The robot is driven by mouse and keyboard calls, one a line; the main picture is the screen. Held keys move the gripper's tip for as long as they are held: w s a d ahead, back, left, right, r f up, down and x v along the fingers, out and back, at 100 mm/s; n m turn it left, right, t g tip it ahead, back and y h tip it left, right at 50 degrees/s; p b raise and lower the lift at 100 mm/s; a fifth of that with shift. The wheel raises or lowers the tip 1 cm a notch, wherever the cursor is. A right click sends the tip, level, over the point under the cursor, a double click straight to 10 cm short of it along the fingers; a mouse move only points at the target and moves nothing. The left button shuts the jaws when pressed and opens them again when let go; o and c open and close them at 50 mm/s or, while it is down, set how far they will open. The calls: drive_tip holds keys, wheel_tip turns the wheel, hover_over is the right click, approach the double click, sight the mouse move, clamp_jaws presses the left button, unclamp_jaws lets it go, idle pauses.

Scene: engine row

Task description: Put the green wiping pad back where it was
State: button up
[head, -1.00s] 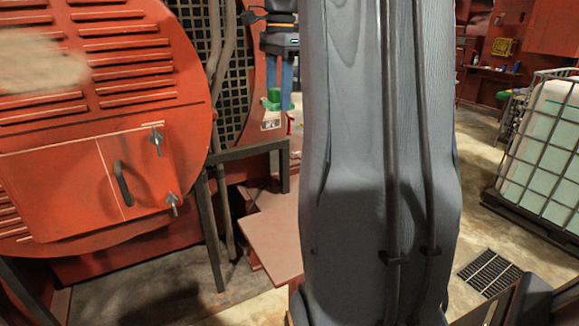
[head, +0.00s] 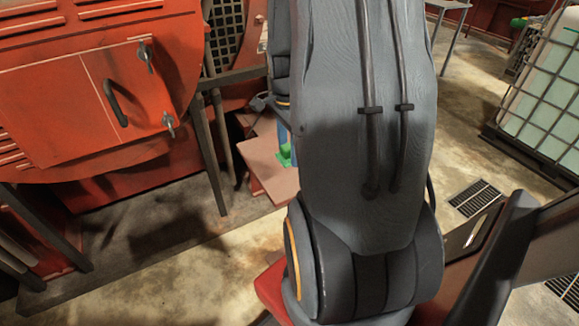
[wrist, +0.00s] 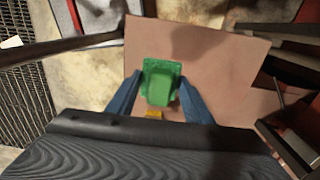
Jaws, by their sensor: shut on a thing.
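The green wiping pad (wrist: 161,82) sits between the two blue fingers of my gripper (wrist: 160,98) in the wrist view. The fingers are shut on it. Below it in that view is a flat pinkish-brown shelf (wrist: 215,65); I cannot tell whether the pad touches it. In the head view a bit of the green pad (head: 285,155) shows beside my arm, over the same shelf (head: 262,165). My arm hides most of my gripper there.
A red engine housing (head: 60,90) with a hatch and handle fills the left. Dark posts (head: 212,150) stand left of the shelf. A caged white tank (head: 540,90) is at the right, with a floor grate (head: 475,197) near it. Open floor lies in front.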

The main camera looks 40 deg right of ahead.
sight(289, 174)
drive_tip(key=shift+f+p, duration=0.45)
drive_tip(key=shift+f, duration=2.6)
drive_tip(key=shift+f, duration=0.15)
drive_tip(key=o, duration=0.9)
drive_tip(key=shift+o, duration=0.2)
